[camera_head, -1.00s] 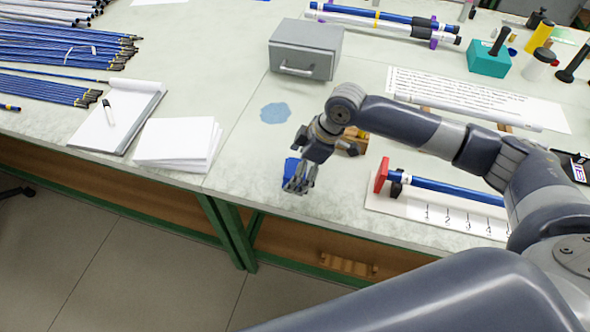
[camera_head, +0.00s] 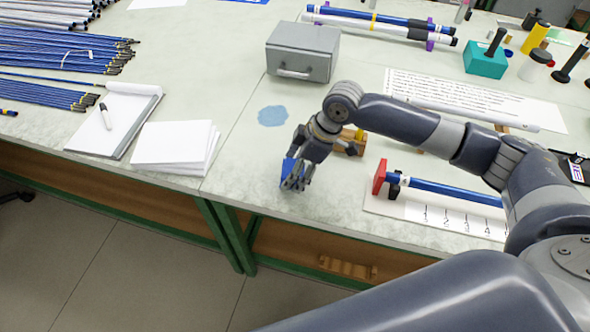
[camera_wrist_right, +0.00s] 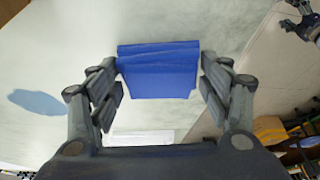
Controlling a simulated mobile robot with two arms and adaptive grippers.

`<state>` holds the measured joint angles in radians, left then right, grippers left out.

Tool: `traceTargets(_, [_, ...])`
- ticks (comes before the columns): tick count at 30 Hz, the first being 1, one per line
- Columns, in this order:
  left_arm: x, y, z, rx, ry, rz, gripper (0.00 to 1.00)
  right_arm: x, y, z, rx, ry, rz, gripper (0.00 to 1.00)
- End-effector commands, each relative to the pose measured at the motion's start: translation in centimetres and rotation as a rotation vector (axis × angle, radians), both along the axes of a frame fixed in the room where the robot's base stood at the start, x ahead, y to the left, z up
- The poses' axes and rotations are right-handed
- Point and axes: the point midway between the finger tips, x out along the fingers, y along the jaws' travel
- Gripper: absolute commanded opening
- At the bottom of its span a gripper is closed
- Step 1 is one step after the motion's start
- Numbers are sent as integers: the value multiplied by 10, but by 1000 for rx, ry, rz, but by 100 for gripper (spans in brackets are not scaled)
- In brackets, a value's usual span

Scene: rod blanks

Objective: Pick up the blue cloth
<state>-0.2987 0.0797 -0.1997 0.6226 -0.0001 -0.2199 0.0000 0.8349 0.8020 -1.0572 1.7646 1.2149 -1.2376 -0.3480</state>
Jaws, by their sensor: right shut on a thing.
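The blue cloth (camera_wrist_right: 158,72) is a folded, deep-blue stack in layers, seen between my right gripper's fingers in the right wrist view. My right gripper (camera_wrist_right: 160,88) is shut on it, one finger at each side. In the head view my right gripper (camera_head: 296,184) is over the front part of the table, and the cloth (camera_head: 287,170) shows partly behind its fingers. The cloth looks slightly raised, but its gap to the table is hard to judge.
A pale blue patch (camera_head: 273,116) lies on the table (camera_head: 240,150) behind the gripper. A grey box (camera_head: 302,53) stands farther back. A white paper stack (camera_head: 172,143) is to the left. A red stop (camera_head: 379,177) with a blue rod (camera_head: 445,187) is to the right.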

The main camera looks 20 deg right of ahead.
Motion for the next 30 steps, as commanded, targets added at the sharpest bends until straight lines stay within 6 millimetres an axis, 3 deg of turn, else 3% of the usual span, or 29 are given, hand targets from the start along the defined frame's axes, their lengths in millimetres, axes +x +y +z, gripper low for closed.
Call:
traceTargets(5, [1, 0, -5, 0, -2, 0, 71, -2, -2, 25, 0, -2, 0, 48])
traceTargets(18, [-1, 1, -18, 1, 2, -1, 71, -101, -44, 33, -4, -1, 0, 48])
traceTargets(24, [-2, 1, -21, 2, 5, -1, 71, -130, -56, 36, -2, -2, -2, 48])
traceTargets(30, [-3, 1, -22, 2, 5, -1, 71, -143, -61, 39, 0, -3, -1, 48])
